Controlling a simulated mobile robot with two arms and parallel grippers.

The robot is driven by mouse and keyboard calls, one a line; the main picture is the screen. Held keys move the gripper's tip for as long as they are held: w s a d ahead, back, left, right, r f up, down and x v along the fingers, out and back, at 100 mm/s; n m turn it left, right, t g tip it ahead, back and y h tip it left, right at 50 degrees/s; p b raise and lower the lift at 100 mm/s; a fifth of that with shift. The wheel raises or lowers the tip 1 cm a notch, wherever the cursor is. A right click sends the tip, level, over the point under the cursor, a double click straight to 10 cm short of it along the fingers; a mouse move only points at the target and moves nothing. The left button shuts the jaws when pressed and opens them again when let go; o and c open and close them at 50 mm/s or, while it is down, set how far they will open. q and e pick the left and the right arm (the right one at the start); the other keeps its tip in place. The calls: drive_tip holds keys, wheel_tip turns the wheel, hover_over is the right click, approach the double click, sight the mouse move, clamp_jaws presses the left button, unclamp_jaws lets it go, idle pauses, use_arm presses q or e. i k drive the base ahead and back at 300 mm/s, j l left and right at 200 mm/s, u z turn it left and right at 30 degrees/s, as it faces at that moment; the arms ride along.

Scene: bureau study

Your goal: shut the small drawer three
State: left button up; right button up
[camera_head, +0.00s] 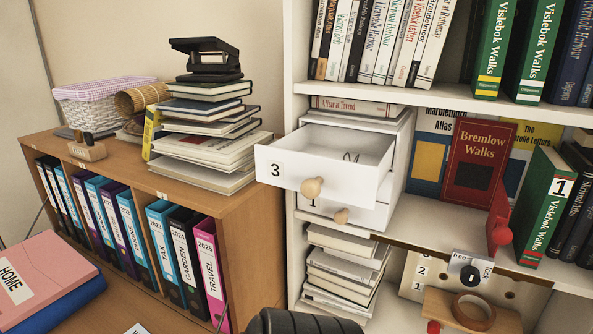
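The small drawer three (281,172) is white, with a "3" on its front and a round wooden knob (312,187). It is pulled well out of the small white drawer cabinet (402,150) on the bookcase shelf. Its inside shows, with a small dark wire-like item (351,157) near the back. Neither of my grippers shows in the head view.
A wooden cabinet (255,220) with binders stands left, with stacked books (205,150) on top near the open drawer. Right of the drawer cabinet are a red book (478,165) and a red bookend (499,222). A dark ribbed shape (300,321) shows at the bottom edge. Space before the drawer front looks clear.

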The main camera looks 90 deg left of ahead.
sight(309, 161)
drive_tip(key=k+u, duration=0.1)
drive_tip(key=u, duration=2.15)
